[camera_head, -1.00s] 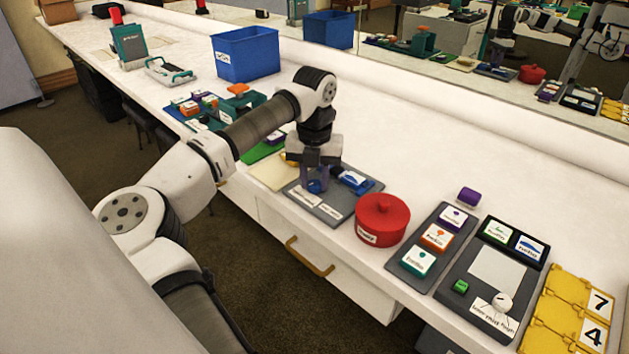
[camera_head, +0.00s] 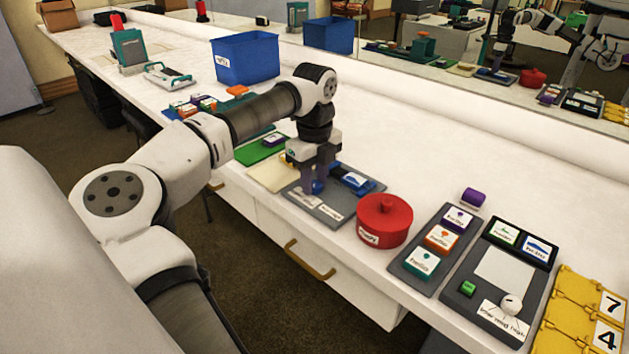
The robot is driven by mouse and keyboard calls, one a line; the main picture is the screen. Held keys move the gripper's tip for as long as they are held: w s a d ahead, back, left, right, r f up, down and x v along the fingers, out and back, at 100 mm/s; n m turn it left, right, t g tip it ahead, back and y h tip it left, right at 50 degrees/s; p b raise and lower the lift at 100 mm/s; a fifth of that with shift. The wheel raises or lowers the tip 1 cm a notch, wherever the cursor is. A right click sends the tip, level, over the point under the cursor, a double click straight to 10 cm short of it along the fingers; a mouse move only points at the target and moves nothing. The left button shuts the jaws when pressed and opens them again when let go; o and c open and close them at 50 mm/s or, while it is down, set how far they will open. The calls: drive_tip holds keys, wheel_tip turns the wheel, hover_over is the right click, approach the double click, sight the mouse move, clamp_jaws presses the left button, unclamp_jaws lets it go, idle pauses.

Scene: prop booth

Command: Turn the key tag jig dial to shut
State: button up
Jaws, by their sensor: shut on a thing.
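My gripper (camera_head: 313,187) points down over a grey board (camera_head: 337,219) with white labels along its front edge. It is shut on a small blue part (camera_head: 318,187), which looks like the dial knob of this board. The fingers and wrist cover most of the knob, so I cannot read its setting. A blue block with a white label (camera_head: 353,180) sits at the back right of the same board.
A red lidded pot (camera_head: 384,220) stands close to the right of the board. Farther right are a grey tray of labelled blocks (camera_head: 412,281), a panel with a white knob (camera_head: 511,305) and yellow number plates (camera_head: 568,311). A blue bin (camera_head: 245,60) stands behind.

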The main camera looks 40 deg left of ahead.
sight(315, 183)
drive_tip(key=shift+n, duration=0.8)
drive_tip(key=o, duration=1)
drive_tip(key=shift+c, duration=0.2)
drive_tip(key=shift+r, duration=0.15)
wheel_tip(315, 183, up, 14)
drive_tip(key=p, duration=0.9)
drive_tip(key=shift+f, duration=0.2)
